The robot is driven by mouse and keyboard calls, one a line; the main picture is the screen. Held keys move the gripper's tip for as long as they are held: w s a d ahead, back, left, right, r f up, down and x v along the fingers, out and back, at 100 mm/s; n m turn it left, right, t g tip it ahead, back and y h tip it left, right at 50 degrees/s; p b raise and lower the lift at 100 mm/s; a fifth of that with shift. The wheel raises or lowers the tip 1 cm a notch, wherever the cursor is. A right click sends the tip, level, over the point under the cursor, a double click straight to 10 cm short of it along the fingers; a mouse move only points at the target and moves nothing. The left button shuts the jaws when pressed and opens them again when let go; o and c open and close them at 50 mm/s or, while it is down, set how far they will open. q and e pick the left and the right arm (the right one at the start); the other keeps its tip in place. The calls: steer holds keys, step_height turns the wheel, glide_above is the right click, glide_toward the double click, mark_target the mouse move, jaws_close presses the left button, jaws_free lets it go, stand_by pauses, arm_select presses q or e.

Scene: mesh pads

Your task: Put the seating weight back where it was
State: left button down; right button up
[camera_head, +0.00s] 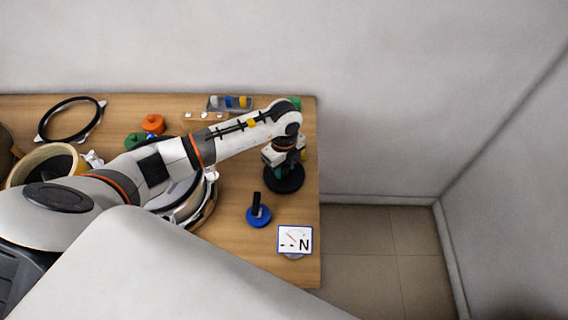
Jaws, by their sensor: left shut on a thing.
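A black round weight (284,183) is at the right end of the wooden table (230,240). My left gripper (285,162) reaches down over it from above and is shut on its upper part. The fingers hide most of the grip. I cannot tell whether the weight touches the table. My right gripper is not in view.
A blue disc with a black upright handle (258,217) and a white card marked N (295,240) lie in front of the weight. Orange (153,124) and green (135,141) knobbed pieces, a black ring (71,119) and a grey tray (230,103) are farther left.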

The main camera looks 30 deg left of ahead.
arm_select(q)
steer(key=c, duration=1.4)
jaws_free()
steer(key=shift+f, duration=0.1)
steer(key=o, duration=0.5)
steer(key=shift+c, duration=0.2)
steer(key=shift+s, duration=0.1)
steer(key=shift+r, duration=0.2)
step_height(320, 180, up, 11)
steer(key=b, duration=0.2)
steer(key=shift+f+b, duration=0.1)
steer(key=shift+b, duration=0.2)
steer(key=shift+r, duration=0.65)
steer(key=shift+f, duration=0.1)
